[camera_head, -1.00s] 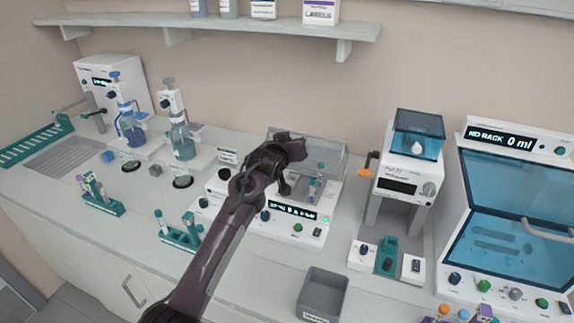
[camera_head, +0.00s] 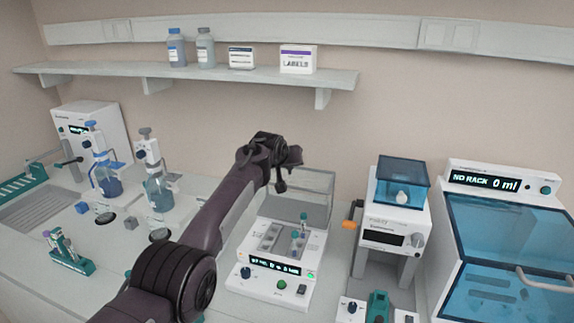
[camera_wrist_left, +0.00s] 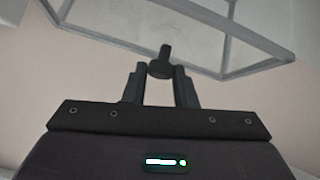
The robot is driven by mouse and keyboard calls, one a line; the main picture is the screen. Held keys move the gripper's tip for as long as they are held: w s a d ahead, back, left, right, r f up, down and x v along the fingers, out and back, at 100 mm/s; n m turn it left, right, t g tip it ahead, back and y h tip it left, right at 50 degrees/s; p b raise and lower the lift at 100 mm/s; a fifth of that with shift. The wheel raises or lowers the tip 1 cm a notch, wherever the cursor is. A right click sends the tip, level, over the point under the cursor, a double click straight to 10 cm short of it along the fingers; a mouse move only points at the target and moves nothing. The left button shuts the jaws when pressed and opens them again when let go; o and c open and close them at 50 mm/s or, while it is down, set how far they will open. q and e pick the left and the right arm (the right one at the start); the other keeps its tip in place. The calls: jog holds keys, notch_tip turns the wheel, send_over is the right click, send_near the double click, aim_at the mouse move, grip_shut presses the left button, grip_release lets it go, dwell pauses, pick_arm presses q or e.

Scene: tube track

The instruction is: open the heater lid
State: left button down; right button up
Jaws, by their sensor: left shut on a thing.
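The heater (camera_head: 275,262) is a white box with a lit display, buttons and a grey well block holding a tube. Its clear lid (camera_head: 312,190) stands raised behind the block. My left gripper (camera_head: 281,184) is at the lid's edge, partly hidden by its own wrist. In the left wrist view the gripper (camera_wrist_left: 160,82) is shut on a dark round-headed knob (camera_wrist_left: 160,66) at the edge of the clear lid (camera_wrist_left: 190,25). The right gripper is in neither view.
A dispenser with a blue hopper (camera_head: 403,180) and an orange-tipped lever (camera_head: 349,224) stands just right of the lid. A blue-windowed cabinet (camera_head: 515,240) is farther right. Pump bottles (camera_head: 157,192) stand left of my arm. A shelf (camera_head: 200,78) runs above.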

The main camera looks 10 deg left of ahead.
pick_arm(q)
jog(key=shift+w+d+r, duration=0.2)
jog(key=shift+w, duration=0.45)
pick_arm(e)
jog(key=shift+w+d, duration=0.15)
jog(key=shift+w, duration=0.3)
pick_arm(q)
jog(key=c, duration=1.2)
grip_release()
jog(key=shift+d, duration=0.1)
jog(key=shift+f, duration=0.1)
jog(key=shift+s, duration=0.15)
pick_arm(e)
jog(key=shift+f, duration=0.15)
pick_arm(q)
jog(key=b+v, duration=0.2)
jog(key=v, duration=0.5)
jog(key=shift+s+r+b, duration=0.25)
jog(key=shift+b, duration=0.15)
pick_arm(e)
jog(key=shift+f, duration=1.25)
